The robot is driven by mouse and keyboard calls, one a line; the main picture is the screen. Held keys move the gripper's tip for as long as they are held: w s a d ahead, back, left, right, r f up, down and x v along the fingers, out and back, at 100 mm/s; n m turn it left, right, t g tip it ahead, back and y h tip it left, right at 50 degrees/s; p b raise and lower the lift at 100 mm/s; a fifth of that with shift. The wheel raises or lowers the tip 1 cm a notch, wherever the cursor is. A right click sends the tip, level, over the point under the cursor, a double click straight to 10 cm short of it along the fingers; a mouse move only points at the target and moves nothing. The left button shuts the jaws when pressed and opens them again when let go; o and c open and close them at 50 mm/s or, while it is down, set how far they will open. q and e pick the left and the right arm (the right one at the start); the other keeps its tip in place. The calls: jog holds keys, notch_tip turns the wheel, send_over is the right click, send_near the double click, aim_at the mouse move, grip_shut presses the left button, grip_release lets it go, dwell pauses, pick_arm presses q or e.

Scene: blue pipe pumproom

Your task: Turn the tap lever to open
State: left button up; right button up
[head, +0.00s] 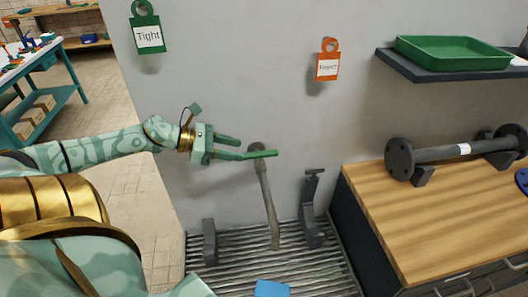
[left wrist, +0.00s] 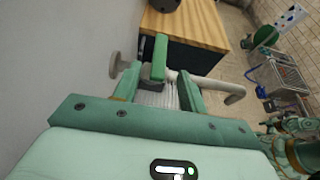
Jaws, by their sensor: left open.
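In the left wrist view the green lever (left wrist: 160,57) stands between the two open fingers of the gripper (left wrist: 160,82), and the grey pipe (left wrist: 208,84) runs behind. I cannot tell whether a finger touches the lever.
A dark clamp stand (head: 313,212) is right of the pipe and a dark post (head: 209,242) is left, both on the ribbed grating (head: 240,275). A wooden workbench (head: 440,200) stands at right. Tags reading "Tight" (head: 148,35) and another, orange (head: 327,65), hang on the wall.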

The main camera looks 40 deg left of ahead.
aim_at(257, 153)
pick_arm(q)
jog(key=b+x, duration=0.3)
jog(key=x, duration=0.3)
jog(key=shift+w+d+f, duration=0.15)
jog(key=shift+w+f, duration=0.1)
jog(key=shift+w, duration=0.05)
jog(key=shift+w+d+f+b, duration=0.2)
jog(key=shift+w+d+b, duration=0.25)
jog(key=shift+w+b, duration=0.05)
grip_shut()
jog(key=shift+r, duration=0.1)
